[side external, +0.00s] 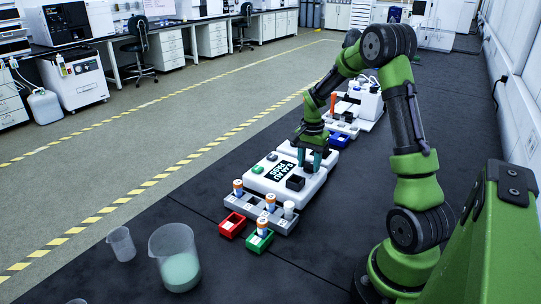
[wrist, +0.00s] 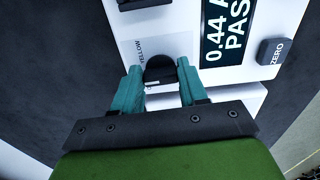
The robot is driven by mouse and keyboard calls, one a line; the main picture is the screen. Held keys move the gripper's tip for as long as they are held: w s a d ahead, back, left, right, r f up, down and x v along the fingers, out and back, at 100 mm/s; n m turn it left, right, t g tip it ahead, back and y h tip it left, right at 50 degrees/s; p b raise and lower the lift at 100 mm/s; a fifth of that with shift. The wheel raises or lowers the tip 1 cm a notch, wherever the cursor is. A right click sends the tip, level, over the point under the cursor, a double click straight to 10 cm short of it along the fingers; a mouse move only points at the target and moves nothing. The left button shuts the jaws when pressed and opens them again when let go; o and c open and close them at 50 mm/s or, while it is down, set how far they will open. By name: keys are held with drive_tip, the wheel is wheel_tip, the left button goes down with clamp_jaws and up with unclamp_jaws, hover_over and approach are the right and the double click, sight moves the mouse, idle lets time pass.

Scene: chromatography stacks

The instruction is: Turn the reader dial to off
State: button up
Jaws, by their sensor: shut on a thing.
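The white reader (side external: 262,186) lies on the dark bench in the side view, its display (side external: 280,170) facing up. In the wrist view the display (wrist: 226,32) reads "0.44" and "PASS", partly cut off. The black dial (wrist: 160,68) has a pale mark on its near edge. A "YELLOW" label is printed beside it. My gripper (wrist: 160,82) has its teal fingers on both sides of the dial and is shut on it. In the side view my gripper (side external: 310,162) is down at the reader's far right end, hiding the dial.
A grey rack (side external: 246,208) with orange-banded vials stands before the reader. Red (side external: 232,226) and green (side external: 259,241) trays sit in front; a blue tray (side external: 339,141) is behind. Beakers (side external: 175,262) stand front left. A "ZERO" button (wrist: 273,51) is right of the display.

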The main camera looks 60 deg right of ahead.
sight(311, 164)
drive_tip(key=n, duration=0.5)
drive_tip(key=shift+s, duration=0.15)
drive_tip(key=n, duration=0.4)
drive_tip(key=shift+d, duration=0.1)
drive_tip(key=shift+s+n, duration=0.1)
drive_tip(key=shift+n, duration=0.3)
drive_tip(key=o, duration=1.1)
drive_tip(key=shift+c, duration=0.2)
drive_tip(key=shift+r, duration=0.1)
wheel_tip(311, 164, up, 17)
